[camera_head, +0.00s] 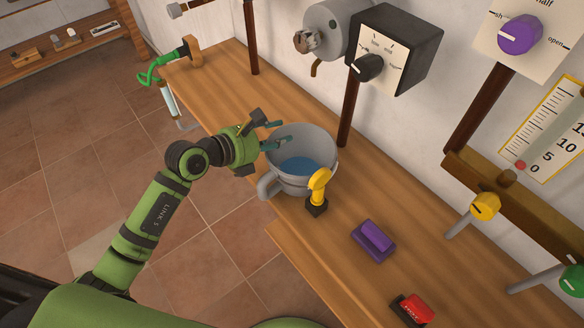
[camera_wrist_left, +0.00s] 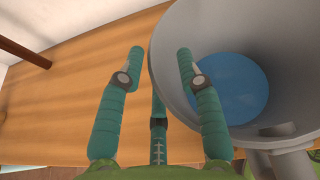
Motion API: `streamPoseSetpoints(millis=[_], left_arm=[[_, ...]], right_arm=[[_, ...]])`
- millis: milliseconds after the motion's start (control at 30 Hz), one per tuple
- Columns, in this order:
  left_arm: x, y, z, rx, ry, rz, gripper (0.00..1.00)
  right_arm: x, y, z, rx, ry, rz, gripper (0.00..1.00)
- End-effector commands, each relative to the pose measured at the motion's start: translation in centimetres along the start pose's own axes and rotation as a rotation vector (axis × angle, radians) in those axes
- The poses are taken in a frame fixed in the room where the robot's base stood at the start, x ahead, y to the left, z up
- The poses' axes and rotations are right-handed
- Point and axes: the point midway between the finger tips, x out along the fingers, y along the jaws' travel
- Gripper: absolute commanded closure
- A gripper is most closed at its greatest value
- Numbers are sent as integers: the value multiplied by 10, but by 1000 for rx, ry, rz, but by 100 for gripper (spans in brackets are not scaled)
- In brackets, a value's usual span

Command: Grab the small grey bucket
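The small grey bucket (camera_head: 318,155) stands upright on the wooden bench, with blue liquid inside and a handle at its lower left in the head view. It also shows at the right of the left wrist view (camera_wrist_left: 285,45). My left gripper (camera_head: 277,133) is at the bucket's far-left rim. In the left wrist view my left gripper (camera_wrist_left: 160,58) has its fingers spread, with the bucket's rim between them. One finger is over the bucket's opening and the other is outside. I cannot tell whether they touch the rim. My right gripper is not in view.
A yellow-handled lever (camera_head: 318,187) stands close in front of the bucket. A purple block (camera_head: 374,240) and a red switch (camera_head: 413,309) sit farther along the bench (camera_head: 325,262). A black dial box (camera_head: 395,50) hangs above.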

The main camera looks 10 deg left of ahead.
Motion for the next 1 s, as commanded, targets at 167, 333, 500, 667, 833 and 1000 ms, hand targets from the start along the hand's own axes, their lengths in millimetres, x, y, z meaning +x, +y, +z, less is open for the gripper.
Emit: streamPoseSetpoints(millis=[167,333,500,667,833,1000], left_arm=[[0,0,0,0,0,0,92],[0,0,0,-1,0,0,100],[-1,0,1,-1,-3,-1,100],[-3,-1,9,2,-5,-1,100],[-15,-6,37,5,-9,-2,100],[-28,-10,68,6,-8,0,100]], right_arm=[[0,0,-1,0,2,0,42],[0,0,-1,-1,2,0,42],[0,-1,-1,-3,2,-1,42],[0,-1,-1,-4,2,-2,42],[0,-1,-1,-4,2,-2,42],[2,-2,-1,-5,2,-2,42]])
